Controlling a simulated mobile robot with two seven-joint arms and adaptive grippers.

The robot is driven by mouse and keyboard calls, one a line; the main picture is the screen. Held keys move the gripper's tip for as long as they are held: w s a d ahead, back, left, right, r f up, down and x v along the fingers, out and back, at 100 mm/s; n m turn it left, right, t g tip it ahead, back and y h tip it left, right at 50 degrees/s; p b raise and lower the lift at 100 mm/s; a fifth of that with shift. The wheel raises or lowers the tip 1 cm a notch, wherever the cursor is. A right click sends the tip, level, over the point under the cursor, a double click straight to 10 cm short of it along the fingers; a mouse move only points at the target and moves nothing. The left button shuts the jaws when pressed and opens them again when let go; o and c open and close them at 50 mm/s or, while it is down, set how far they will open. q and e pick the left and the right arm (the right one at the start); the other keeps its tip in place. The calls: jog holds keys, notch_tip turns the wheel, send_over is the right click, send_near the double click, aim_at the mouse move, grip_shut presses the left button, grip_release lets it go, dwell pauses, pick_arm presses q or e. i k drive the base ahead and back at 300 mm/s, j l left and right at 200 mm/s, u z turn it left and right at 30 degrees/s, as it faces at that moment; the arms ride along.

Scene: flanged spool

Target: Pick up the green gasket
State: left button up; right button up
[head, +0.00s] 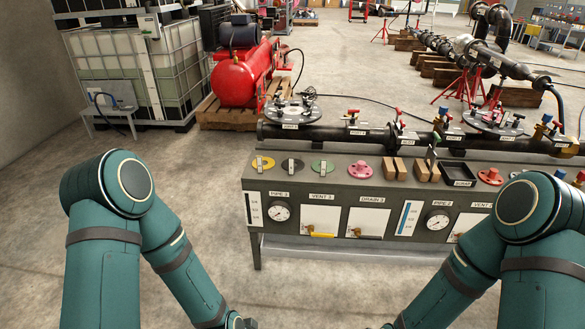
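The green gasket (322,167) is a flat ring lying on the grey top of the workbench (340,188), near its left end. A pale strip or tag lies across its middle. A black gasket (292,165) lies just left of it, and a yellow gasket (262,163) lies further left. Both my arms hang low in front of the bench, one on each side. Their far ends run down to the bottom edge of the head view, well away from the green gasket. The fingers of both grippers are out of the picture.
A pink flanged part (360,169) and wooden blocks (394,168) stand right of the green gasket. A dark pipe (335,135) with red valves runs behind it. A black tray (458,175) sits further right. The floor before the bench is clear.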

aim_at(324, 169)
jog(key=i+j+z, duration=0.1)
jog(key=i+j, duration=0.75)
jog(key=i, duration=0.1)
